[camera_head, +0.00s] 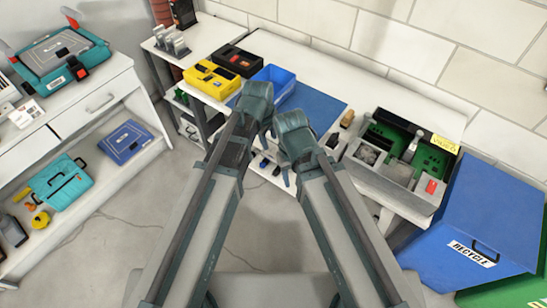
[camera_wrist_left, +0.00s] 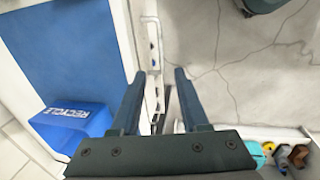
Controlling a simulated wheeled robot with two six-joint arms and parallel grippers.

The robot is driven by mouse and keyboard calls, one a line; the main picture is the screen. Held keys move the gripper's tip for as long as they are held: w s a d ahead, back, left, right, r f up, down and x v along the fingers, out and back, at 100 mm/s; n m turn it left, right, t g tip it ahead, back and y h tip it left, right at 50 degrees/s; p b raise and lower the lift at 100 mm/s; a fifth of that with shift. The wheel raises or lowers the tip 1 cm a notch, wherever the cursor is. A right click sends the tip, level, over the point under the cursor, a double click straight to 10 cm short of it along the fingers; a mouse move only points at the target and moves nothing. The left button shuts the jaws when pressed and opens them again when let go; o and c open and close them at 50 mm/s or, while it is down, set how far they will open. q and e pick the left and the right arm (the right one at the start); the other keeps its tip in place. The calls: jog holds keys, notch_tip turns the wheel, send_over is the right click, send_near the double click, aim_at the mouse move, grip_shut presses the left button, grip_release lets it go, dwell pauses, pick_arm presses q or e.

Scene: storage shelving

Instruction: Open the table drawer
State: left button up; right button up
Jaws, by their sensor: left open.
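The middle table (camera_head: 212,103) is white, with a blue mat on top. Its front is mostly hidden behind my arms in the head view. In the left wrist view, a pale bar handle (camera_wrist_left: 156,22) runs along the table's edge, beside the blue mat (camera_wrist_left: 65,50). My left gripper (camera_wrist_left: 159,74) is open, its two dark fingers apart, with the handle's near end in line with the gap. I cannot tell how far the handle is from the fingertips. Nothing is held. My right gripper is hidden.
A white side table (camera_head: 95,85) with a drawer handle (camera_head: 99,103) stands at the left, a teal case (camera_head: 62,52) on top. A parts tray (camera_head: 395,165) and blue recycle bin (camera_head: 480,225) are at the right.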

aim_at(274, 160)
pick_arm(q)
jog(key=f+b, duration=0.4)
jog(key=w+d+f+b, duration=0.1)
jog(key=f+b, duration=0.3)
jog(key=f, duration=0.1)
jog(key=w+f+b, duration=0.1)
jog(key=f+b, duration=0.3)
jog(key=b, duration=0.1)
jog(key=shift+d+f, duration=0.2)
jog(key=shift+d, duration=0.05)
grip_shut()
dwell(1.0)
